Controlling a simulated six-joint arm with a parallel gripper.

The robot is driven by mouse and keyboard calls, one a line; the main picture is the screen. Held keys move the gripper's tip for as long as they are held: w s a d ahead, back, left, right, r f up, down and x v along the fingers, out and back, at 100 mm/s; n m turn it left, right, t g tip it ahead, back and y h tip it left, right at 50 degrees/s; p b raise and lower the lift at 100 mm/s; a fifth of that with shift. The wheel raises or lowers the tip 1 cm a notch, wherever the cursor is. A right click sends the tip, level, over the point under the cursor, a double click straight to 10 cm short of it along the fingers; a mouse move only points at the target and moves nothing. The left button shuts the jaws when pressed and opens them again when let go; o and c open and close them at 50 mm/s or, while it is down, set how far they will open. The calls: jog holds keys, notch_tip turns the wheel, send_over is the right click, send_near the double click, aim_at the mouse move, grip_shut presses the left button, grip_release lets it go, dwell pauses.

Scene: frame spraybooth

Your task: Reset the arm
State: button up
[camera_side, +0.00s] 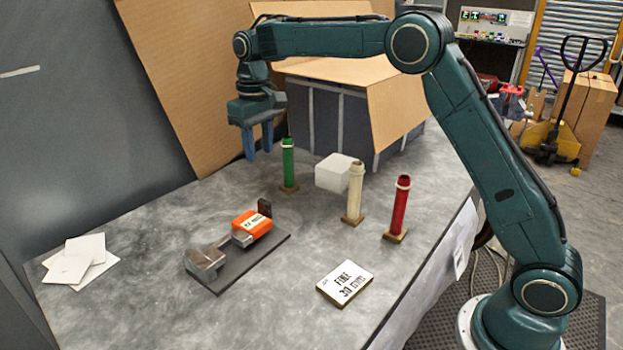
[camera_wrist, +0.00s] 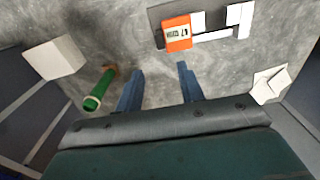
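My gripper (camera_side: 258,142) hangs above the back part of the grey table (camera_side: 150,240), fingers pointing down. In the wrist view my gripper (camera_wrist: 161,82) shows two blue fingers spread well apart, with only bare table visible between them. In the side view the green tube (camera_side: 288,165) stands upright on a small base just right of the fingers. The green tube (camera_wrist: 97,92) lies left of the fingers in the wrist view, apart from them.
A cream tube (camera_side: 355,192), a red tube (camera_side: 399,207) and a white block (camera_side: 336,172) stand to the right. An orange block (camera_side: 251,228) sits on a dark plate (camera_side: 262,262). A lettered block (camera_side: 345,283) and white cards (camera_side: 75,262) lie nearer. Cardboard panels (camera_side: 170,70) stand behind.

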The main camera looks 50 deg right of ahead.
jog(key=s+d+r+t, duration=0.1)
jog(key=s+r, duration=0.4)
jog(key=s, duration=0.4)
jog(key=s+d+r+t, duration=0.1)
jog(key=s+r+t, duration=0.1)
jog(key=s+r, duration=0.5)
jog(key=s+f+t, duration=0.1)
jog(key=s+f, duration=0.3)
jog(key=s, duration=0.6)
jog(key=s+f+t, duration=0.1)
jog(key=s+f, duration=0.3)
jog(key=s, duration=0.7)
jog(key=shift+s+d+f+m+t, duration=0.15)
jog(key=shift+d+f+m+t, duration=0.05)
jog(key=shift+m+t, duration=0.1)
